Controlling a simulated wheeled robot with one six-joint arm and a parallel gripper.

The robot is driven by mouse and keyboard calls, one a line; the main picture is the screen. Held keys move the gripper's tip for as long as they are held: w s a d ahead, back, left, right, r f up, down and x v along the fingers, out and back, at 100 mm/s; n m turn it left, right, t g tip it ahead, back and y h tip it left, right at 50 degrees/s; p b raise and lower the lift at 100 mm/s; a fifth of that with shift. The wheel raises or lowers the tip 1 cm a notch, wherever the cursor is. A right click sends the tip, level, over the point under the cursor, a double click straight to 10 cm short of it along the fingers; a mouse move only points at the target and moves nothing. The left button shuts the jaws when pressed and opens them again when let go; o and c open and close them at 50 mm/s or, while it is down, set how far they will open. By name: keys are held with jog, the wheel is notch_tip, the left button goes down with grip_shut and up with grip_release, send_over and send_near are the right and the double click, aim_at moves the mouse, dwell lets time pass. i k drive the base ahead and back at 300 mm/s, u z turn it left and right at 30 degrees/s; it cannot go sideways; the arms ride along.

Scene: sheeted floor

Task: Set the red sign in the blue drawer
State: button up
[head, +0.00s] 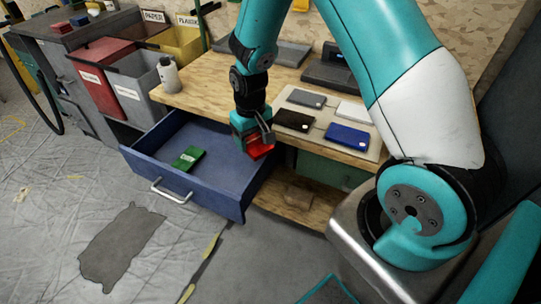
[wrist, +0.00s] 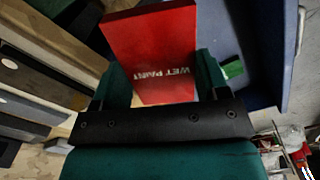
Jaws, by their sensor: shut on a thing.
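The red sign (head: 261,150), lettered "WET PAINT", is held in my gripper (head: 255,138). In the wrist view the sign (wrist: 150,40) sits between the two green fingers, which are shut on it. The blue drawer (head: 228,172) is pulled open from the wooden bench. My gripper and the sign are at the drawer's right side, by the bench front; their exact height over the drawer is hard to tell. Blue drawer wall (wrist: 275,60) shows at the right of the wrist view.
The bench top holds a pale board (head: 340,138) with several dark, white and blue plates beside my arm. A white bottle (head: 168,74) stands at the bench's left end. Labelled bins (head: 105,65) stand at the left.

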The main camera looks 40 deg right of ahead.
aim_at(225, 165)
jog(key=z, duration=0.15)
jog(key=k, duration=0.4)
jog(key=u, duration=0.5)
jog(key=i, duration=0.7)
jog(key=u, duration=0.45)
